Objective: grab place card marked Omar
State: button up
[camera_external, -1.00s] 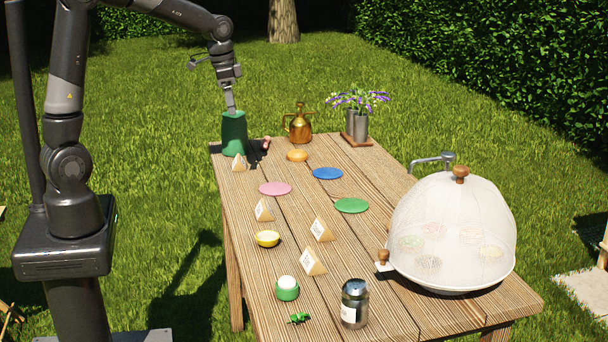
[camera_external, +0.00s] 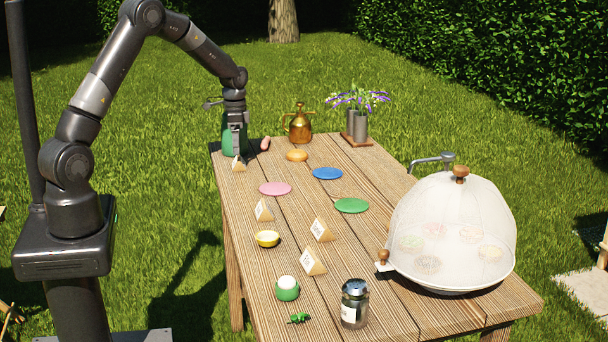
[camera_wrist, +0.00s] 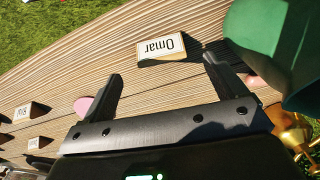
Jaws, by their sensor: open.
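The place card marked Omar (camera_wrist: 162,47) is a small wooden wedge with a white face. It stands on the table just beyond my fingertips, about midway between them, and its lettering is upside down in the wrist view. In the external view the card (camera_external: 239,165) is at the table's far left end, right below my gripper (camera_external: 238,151). In the wrist view my gripper (camera_wrist: 163,68) is open and empty, its two fingers spread on either side of the card's line. No contact with the card shows.
A green container (camera_wrist: 258,30) stands close to my right finger in the wrist view. A pink disc (camera_wrist: 83,105) lies by the left finger. Other place cards (camera_external: 321,229), a copper sprayer (camera_external: 299,125) and a mesh dome (camera_external: 455,225) stand farther off on the table (camera_external: 370,310).

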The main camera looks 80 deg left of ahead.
aim_at(239, 157)
jog(key=shift+w+f, duration=0.15)
jog(key=shift+f, duration=1.35)
jog(key=shift+w+f, duration=0.15)
jog(key=shift+f, duration=1.3)
jog(key=shift+c, duration=0.6)
jog(key=c, duration=0.9)
jog(key=shift+r, duration=0.15)
jog(key=shift+c, duration=0.2)
